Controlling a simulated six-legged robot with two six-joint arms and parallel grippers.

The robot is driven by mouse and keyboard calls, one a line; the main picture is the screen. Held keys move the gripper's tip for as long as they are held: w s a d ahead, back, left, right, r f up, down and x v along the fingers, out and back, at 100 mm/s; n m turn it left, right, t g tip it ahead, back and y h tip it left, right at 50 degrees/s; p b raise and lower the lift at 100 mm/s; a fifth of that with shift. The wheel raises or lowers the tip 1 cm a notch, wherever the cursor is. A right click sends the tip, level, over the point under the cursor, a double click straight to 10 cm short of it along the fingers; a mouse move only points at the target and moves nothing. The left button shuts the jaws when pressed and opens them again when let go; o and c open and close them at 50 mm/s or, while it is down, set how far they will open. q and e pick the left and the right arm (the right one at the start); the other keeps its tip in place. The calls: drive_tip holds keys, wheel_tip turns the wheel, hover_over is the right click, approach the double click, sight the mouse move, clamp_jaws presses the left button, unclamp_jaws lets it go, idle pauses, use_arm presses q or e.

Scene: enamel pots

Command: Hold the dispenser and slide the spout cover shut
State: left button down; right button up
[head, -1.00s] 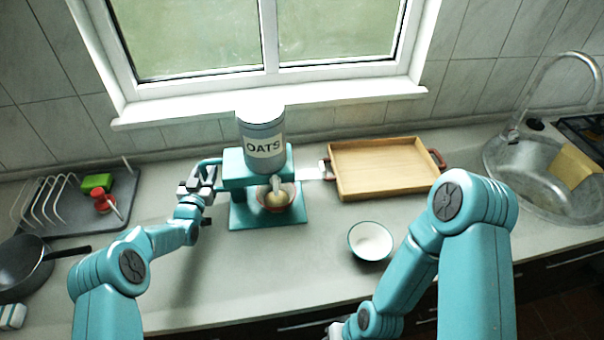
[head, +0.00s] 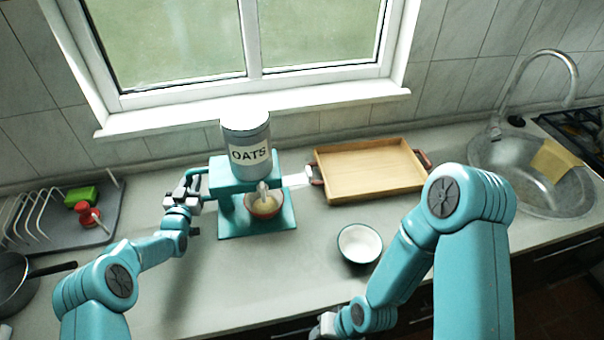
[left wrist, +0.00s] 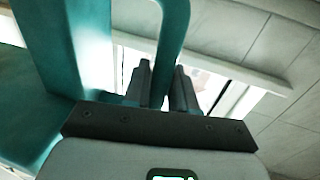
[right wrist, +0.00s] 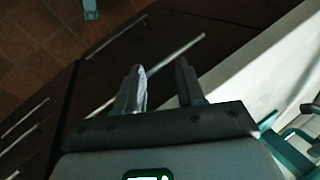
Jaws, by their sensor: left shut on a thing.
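The dispenser, a teal stand (head: 228,172) with a grey canister (head: 246,135) labelled OATS, stands on the counter. A pale flat strip (head: 297,180), perhaps the spout cover, sticks out on its right side. The pale spout (head: 263,188) points down over a reddish bowl (head: 265,208) with pale contents. My left gripper (head: 190,184) is shut on the teal handle at the dispenser's left; the handle (left wrist: 173,35) passes between the fingers in the left wrist view. My right gripper (right wrist: 158,85) is open and empty, low at the counter's front edge, away from the dispenser.
A wooden tray (head: 368,174) with reddish handles lies right of the dispenser, close to the strip. A white bowl (head: 360,243) stands in front of the tray. The sink (head: 535,172) is at right, a dish rack (head: 60,222) and pan (head: 14,285) at left.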

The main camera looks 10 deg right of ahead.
sight(310, 176)
drive_tip(key=w+r+t, duration=0.2)
drive_tip(key=w, duration=0.2)
drive_tip(key=w+r+t, duration=0.2)
drive_tip(key=w, duration=0.3)
drive_tip(key=w+r+t, duration=0.1)
drive_tip(key=w+r, duration=0.1)
drive_tip(key=w, duration=0.2)
drive_tip(key=shift+w+a+r+m+t, duration=0.1)
drive_tip(key=shift+w+a+m+t, duration=0.2)
drive_tip(key=shift+m+t, duration=0.1)
drive_tip(key=w+t, duration=0.1)
drive_tip(key=w, duration=0.1)
drive_tip(key=w+d+r+n+t, duration=0.1)
drive_tip(key=w, duration=0.1)
drive_tip(key=w+r+t, duration=0.1)
drive_tip(key=w, duration=0.1)
drive_tip(key=shift+w+d+t+h, duration=0.15)
drive_tip(key=shift+w+t+h, duration=0.1)
drive_tip(key=shift+t+h, duration=0.05)
drive_tip(key=w+d+r+n+t+h, duration=0.3)
drive_tip(key=w+d+r+t+h, duration=0.2)
drive_tip(key=w+r+t, duration=0.25)
drive_tip(key=shift+g, duration=0.25)
drive_tip(key=w, duration=1.2)
drive_tip(key=shift+d+f, duration=0.15)
drive_tip(key=shift+f, duration=0.1)
clamp_jaws()
